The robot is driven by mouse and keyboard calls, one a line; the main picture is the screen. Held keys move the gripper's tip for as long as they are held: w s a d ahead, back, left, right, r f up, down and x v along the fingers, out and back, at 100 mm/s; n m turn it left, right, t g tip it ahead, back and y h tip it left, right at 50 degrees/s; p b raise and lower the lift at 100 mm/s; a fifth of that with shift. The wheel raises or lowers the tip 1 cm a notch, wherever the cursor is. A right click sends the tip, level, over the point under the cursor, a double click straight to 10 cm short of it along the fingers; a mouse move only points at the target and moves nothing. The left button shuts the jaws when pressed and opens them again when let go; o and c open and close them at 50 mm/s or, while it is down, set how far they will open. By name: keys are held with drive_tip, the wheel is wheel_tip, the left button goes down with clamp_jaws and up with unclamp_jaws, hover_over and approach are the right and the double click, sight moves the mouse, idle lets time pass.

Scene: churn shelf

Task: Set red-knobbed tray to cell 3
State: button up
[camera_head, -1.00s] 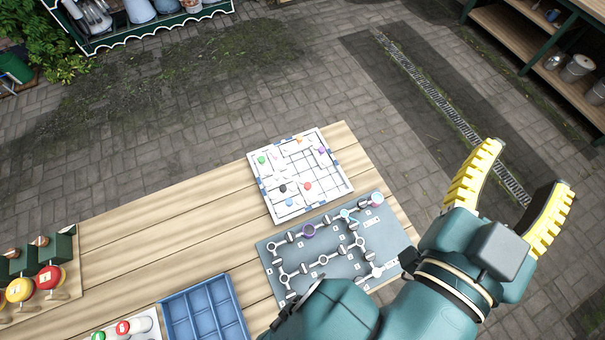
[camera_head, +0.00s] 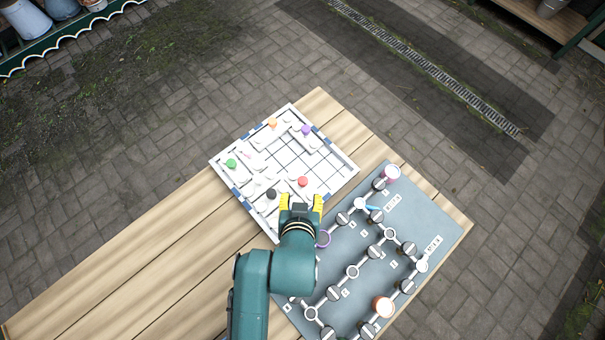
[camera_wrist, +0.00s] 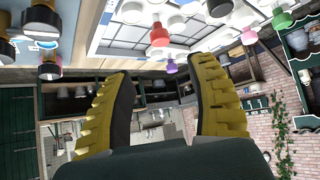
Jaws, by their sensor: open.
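The red knob (camera_head: 303,181) stands on a small white tray on the white gridded board (camera_head: 349,172), right of the black knob. In the wrist view the red knob (camera_wrist: 158,35) shows near the top centre, beyond my fingers. My gripper (camera_head: 301,203) is open over the near edge of the board, just below the red knob in the picture. Its yellow fingers are apart in the wrist view (camera_wrist: 163,85), with nothing between them. The tray under the red knob is partly hidden. I cannot read any cell numbers, so cell 3 cannot be told.
Trays with a black knob (camera_head: 271,194), green knob (camera_head: 231,163), orange knob (camera_head: 272,122) and purple knob (camera_head: 305,129) share the board. A grey panel (camera_head: 440,212) with rings and rods lies right of my arm. The wooden table (camera_head: 150,262) is clear at left.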

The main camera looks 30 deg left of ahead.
sight(303, 182)
drive_tip(key=b+x, duration=0.1)
drive_tip(key=x, duration=1)
drive_tip(key=shift+w+a+f+b, duration=0.15)
drive_tip(key=shift+w+b, duration=0.05)
drive_tip(key=shift+b, duration=0.2)
drive_tip(key=shift+s, duration=0.1)
clamp_jaws()
